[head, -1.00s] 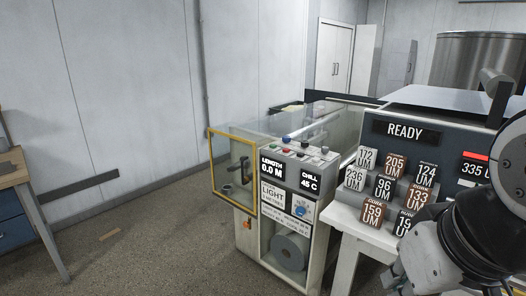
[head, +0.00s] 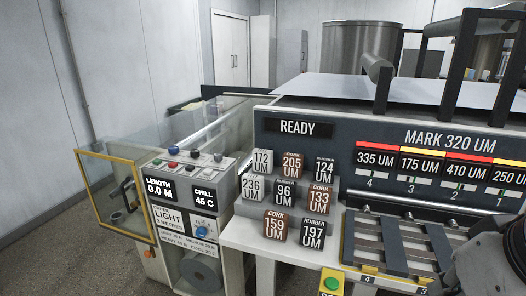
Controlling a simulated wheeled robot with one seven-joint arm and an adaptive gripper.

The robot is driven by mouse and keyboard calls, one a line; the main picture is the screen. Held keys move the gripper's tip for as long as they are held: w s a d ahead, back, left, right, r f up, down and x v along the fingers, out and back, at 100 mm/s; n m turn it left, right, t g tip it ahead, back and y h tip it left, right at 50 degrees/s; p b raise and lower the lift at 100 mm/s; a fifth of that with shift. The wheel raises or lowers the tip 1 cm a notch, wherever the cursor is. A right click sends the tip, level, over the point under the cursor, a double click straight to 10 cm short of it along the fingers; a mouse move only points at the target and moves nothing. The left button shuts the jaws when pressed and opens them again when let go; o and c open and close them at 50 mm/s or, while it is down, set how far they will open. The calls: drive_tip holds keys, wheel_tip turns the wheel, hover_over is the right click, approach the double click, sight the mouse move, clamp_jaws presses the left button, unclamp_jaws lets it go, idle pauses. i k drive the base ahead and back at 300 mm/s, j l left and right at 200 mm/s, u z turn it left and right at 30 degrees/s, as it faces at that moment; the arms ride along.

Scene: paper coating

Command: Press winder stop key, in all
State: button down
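The cabinet with the glass-topped roll section, likely the winder (head: 222,205), stands at the left. Its displays read LENGTH 0.0 M and CHILL 45 C. A yellow-framed clear door (head: 150,215) is at the cabinet's left end. My gripper is not in view; only part of my dark arm shows at the lower right edge, well apart from the keys.
The coating machine (head: 400,120) reads READY and MARK 320 UM. Several labelled blocks, such as the cork 159 block (head: 280,227), stand on steps before it. A slotted rack (head: 395,250) and a green button (head: 331,284) are at the lower right. Open floor shows at left.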

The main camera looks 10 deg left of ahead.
sight(173, 164)
drive_tip(key=i+j+z, duration=0.2)
drive_tip(key=j, duration=0.3)
drive_tip(key=i+j+z, duration=0.25)
drive_tip(key=j, duration=0.25)
drive_tip(key=j+z, duration=0.2)
drive_tip(key=j, duration=0.35)
drive_tip(key=i+j+z, duration=0.2)
drive_tip(key=j, duration=1.5)
